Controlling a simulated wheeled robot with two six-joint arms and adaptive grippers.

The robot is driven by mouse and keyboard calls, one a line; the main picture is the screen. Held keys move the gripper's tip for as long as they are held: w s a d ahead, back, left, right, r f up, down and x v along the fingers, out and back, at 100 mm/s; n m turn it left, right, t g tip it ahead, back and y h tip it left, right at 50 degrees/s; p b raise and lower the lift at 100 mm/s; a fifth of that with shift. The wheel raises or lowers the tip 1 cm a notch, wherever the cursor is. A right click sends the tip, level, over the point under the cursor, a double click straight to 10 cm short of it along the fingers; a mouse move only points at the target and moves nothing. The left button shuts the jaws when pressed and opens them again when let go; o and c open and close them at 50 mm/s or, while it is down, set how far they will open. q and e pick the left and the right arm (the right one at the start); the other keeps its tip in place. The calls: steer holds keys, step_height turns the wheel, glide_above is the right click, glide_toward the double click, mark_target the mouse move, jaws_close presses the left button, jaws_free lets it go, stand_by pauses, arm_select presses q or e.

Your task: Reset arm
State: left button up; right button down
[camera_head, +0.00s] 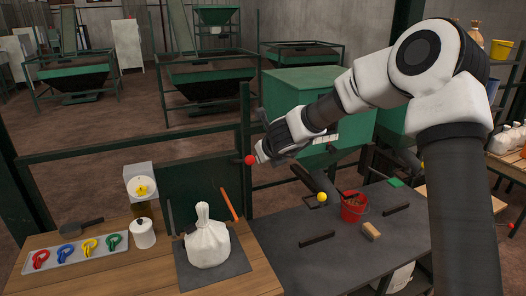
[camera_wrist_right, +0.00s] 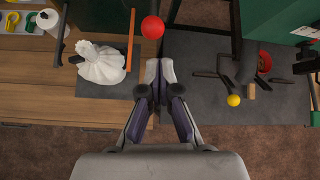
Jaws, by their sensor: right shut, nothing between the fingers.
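My right arm comes in from the right in the head view. Its gripper (camera_head: 268,150) is raised over the bench, in front of the green frame. In the right wrist view the gripper (camera_wrist_right: 160,70) has its fingers together with nothing between them. A red ball (camera_head: 250,160) shows at the fingertips in the head view. In the right wrist view the red ball (camera_wrist_right: 152,27) lies just beyond the tips, and whether they touch is unclear. A white tied bag (camera_head: 207,245) stands upright on a dark mat (camera_head: 240,262), below and left of the gripper. My left gripper is out of view.
A green bin (camera_head: 300,95) stands behind.

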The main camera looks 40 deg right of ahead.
steer(key=s+a+f+n+g+b, duration=0.1)
steer(key=s+a+f+g+b, duration=0.15)
steer(key=f, duration=0.85)
steer(key=s+a+f+n+g+b, duration=0.15)
steer(key=s+f, duration=0.25)
steer(key=f, duration=0.8)
steer(key=s+a+f+n+g+b, duration=0.2)
steer(key=s+a+f+n, duration=0.15)
steer(key=s+f, duration=0.4)
steer(key=s+a+f+n+g+b, duration=0.2)
steer(key=s+f+n, duration=0.25)
steer(key=f, duration=0.55)
steer(key=s+a+f+n+g+b, duration=0.1)
steer(key=s+a+f+n, duration=0.1)
steer(key=s+f+n, duration=0.35)
steer(key=s+a+f+n+b, duration=0.1)
steer(key=s+f+n, duration=0.2)
steer(key=s, duration=0.5)
steer(key=s+a+n+y, duration=0.3)
steer(key=s+a+n, duration=0.3)
steer(key=n, duration=1.1)
steer(key=shift+s+a+r+n, duration=0.15)
steer(key=shift+s+a+n, duration=0.2)
steer(key=shift+s, duration=0.65)
